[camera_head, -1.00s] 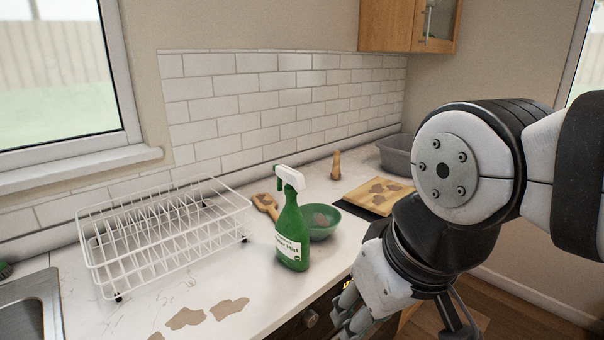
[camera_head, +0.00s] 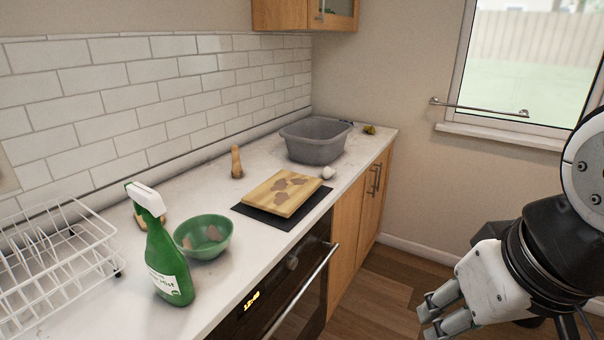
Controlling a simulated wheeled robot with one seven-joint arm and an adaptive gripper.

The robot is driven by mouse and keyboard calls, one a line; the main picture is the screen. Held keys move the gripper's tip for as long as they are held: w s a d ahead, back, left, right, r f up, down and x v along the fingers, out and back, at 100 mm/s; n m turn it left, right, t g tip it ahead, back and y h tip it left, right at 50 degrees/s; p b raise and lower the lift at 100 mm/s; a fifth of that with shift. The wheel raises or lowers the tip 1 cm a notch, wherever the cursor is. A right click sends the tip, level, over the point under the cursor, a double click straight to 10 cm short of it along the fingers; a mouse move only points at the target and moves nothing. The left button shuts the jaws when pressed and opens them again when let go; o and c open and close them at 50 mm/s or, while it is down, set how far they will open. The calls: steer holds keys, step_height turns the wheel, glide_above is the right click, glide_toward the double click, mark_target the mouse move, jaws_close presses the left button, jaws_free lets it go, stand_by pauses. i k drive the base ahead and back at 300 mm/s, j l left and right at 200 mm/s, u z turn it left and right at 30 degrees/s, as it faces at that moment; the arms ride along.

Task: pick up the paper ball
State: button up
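A small white crumpled ball, which looks like the paper ball (camera_head: 328,172), lies on the counter in front of the grey tub, just beyond the wooden board. My gripper (camera_head: 430,318) is at the lower right, over the floor in front of the cabinets. It is well apart from the ball, and nothing shows between its fingers. The two fingers seem spread a little.
A grey tub (camera_head: 316,142) stands behind the ball. A stained wooden board (camera_head: 284,192) lies on a black hob (camera_head: 250,217). A green bowl (camera_head: 204,237), green spray bottle (camera_head: 165,258), white rack (camera_head: 60,262) and squash-shaped item (camera_head: 236,161) are further left. An oven handle (camera_head: 300,297) juts out.

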mark_target(327, 172)
steer(key=i+l+u, duration=0.35)
steer(key=i+l, duration=0.45)
steer(key=i, duration=0.2)
steer(key=i+l+u, duration=0.35)
steer(key=i+l, duration=0.55)
steer(key=l, duration=0.2)
